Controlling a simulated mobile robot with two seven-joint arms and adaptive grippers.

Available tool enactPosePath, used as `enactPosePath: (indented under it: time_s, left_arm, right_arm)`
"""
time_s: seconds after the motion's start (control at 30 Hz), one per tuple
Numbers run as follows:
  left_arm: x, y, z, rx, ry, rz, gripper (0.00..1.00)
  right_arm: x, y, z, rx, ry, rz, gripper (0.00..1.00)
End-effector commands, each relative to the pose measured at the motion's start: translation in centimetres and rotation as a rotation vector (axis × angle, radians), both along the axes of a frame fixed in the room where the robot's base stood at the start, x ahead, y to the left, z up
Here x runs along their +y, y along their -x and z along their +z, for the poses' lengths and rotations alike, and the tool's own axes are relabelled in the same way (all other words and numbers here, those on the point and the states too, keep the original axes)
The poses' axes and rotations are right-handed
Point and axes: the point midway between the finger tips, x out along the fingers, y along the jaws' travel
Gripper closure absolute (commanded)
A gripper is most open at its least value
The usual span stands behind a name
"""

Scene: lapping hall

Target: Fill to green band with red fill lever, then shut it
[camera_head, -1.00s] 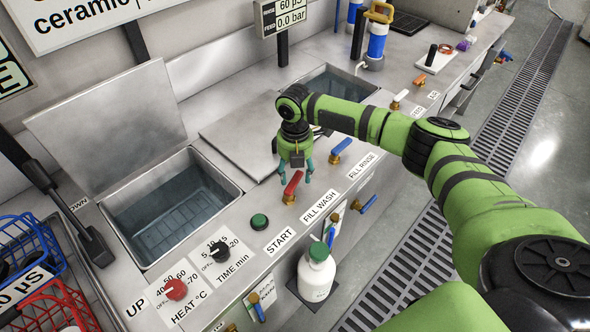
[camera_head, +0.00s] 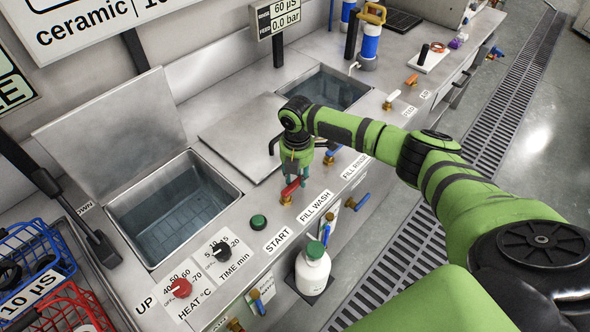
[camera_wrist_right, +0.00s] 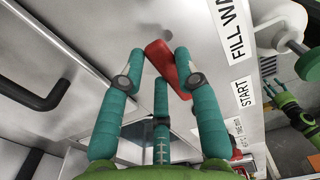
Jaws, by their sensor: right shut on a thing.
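The red fill lever (camera_head: 290,187) stands on its brass valve beside the FILL WASH label (camera_head: 316,206). My right gripper (camera_head: 297,176) is down on it from above. In the right wrist view the teal fingers (camera_wrist_right: 165,80) close around the red handle (camera_wrist_right: 166,64). The wash basin (camera_head: 240,196) at the left is open, with its lid (camera_head: 110,125) raised behind it. Its inside looks bluish grey; I cannot make out a green band or the exact level.
A blue lever (camera_head: 333,152) stands close behind the red one. A green START button (camera_head: 258,222) and two knobs lie along the front. A white bottle (camera_head: 312,269) stands below the counter edge. Wire baskets (camera_head: 62,310) are at lower left.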

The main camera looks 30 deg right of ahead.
Motion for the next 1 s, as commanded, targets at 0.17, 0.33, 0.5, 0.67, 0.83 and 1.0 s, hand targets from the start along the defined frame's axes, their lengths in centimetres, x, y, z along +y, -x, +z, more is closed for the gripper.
enactPosePath:
  time_s: [0.17,0.33,0.5,0.67,0.83,1.0]
  left_arm:
    - [0.1,0.0,-0.1,0.0,-0.001,-0.001,0.43]
    - [0.1,0.0,-0.1,0.0,-0.001,0.0,0.43]
    - [0.2,0.0,-0.1,-0.001,-0.003,0.0,0.43]
    - [0.5,0.0,-0.1,-0.001,-0.006,0.002,0.43]
    - [0.3,0.0,-0.1,-0.001,-0.004,0.001,0.43]
    - [0.2,0.0,-0.1,-0.001,-0.003,0.001,0.43]
  right_arm:
    - [0.0,0.1,-0.2,0.004,-0.003,-0.012,1.0]
    - [0.0,0.1,-0.1,0.004,-0.002,-0.009,0.43]
    - [0.0,0.0,-0.1,0.003,-0.001,-0.007,0.43]
    - [0.0,0.0,0.7,0.0,-0.001,-0.006,0.43]
    - [0.0,-0.1,3.6,-0.003,-0.002,-0.005,0.43]
    - [0.0,-0.1,7.3,-0.003,-0.002,-0.006,0.43]
